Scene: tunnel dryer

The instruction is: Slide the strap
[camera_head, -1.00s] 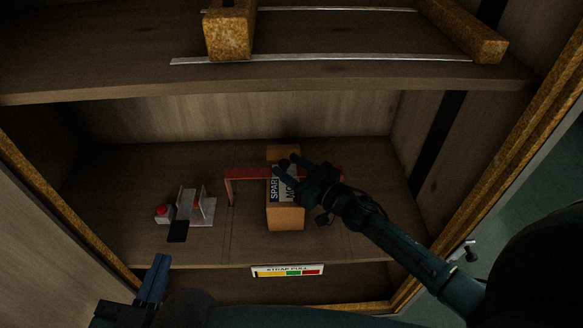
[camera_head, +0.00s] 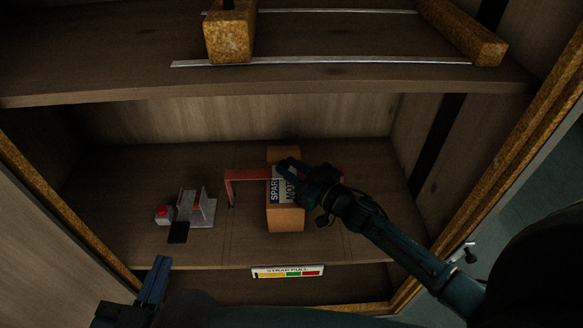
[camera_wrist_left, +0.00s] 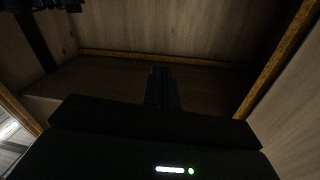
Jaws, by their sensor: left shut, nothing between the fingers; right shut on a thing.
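A red strap (camera_head: 247,174) runs across the upper part of a brown cardboard box (camera_head: 286,220). The box stands on the lower shelf and has a printed label beginning "SPAR". The strap bends down at its left end and shows again right of the box. My right gripper (camera_head: 283,168) is shut at the strap over the box, and its fingers hide the exact grip. My left gripper (camera_head: 161,268) is shut and empty at the lower left, in front of the shelf and apart from the box. Its closed fingers also show in the left wrist view (camera_wrist_left: 160,82).
A metal bracket device (camera_head: 198,213) with a red button (camera_head: 162,210) and a black tab stands left of the box. A "STRAP PULL" gauge label (camera_head: 288,272) is on the shelf's front edge. An upper shelf (camera_head: 330,75) hangs above; wooden posts frame both sides.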

